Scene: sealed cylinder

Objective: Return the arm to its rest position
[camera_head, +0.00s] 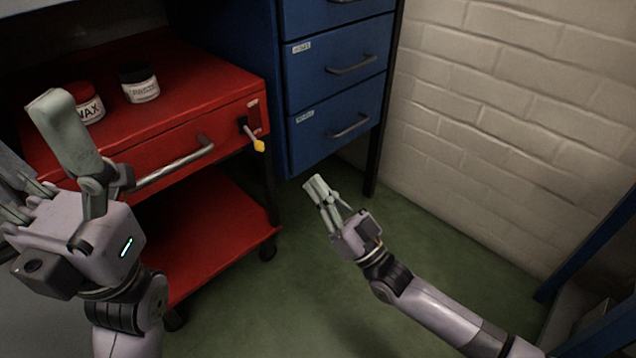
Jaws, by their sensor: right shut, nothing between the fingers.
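My right arm comes in from the bottom right. Its gripper (318,187) is shut and empty, pointing up and left over the green floor, right of the red cart and apart from it. My left gripper (35,150) is at the left edge, large and close to the camera. Its fingers are spread apart, one rising in front of the cart and the other partly cut off by the edge. Nothing shows between them. It hides the left end of the cart's drawer handle (180,165); I cannot tell if they touch.
The red cart (205,85) carries a red-lidded wax jar (90,108) and a dark-lidded jar (139,82). A key with a yellow tag (258,146) sticks out of its drawer front. Blue drawers (335,90) stand behind. A blue frame (600,250) is at right. Floor (300,300) between is clear.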

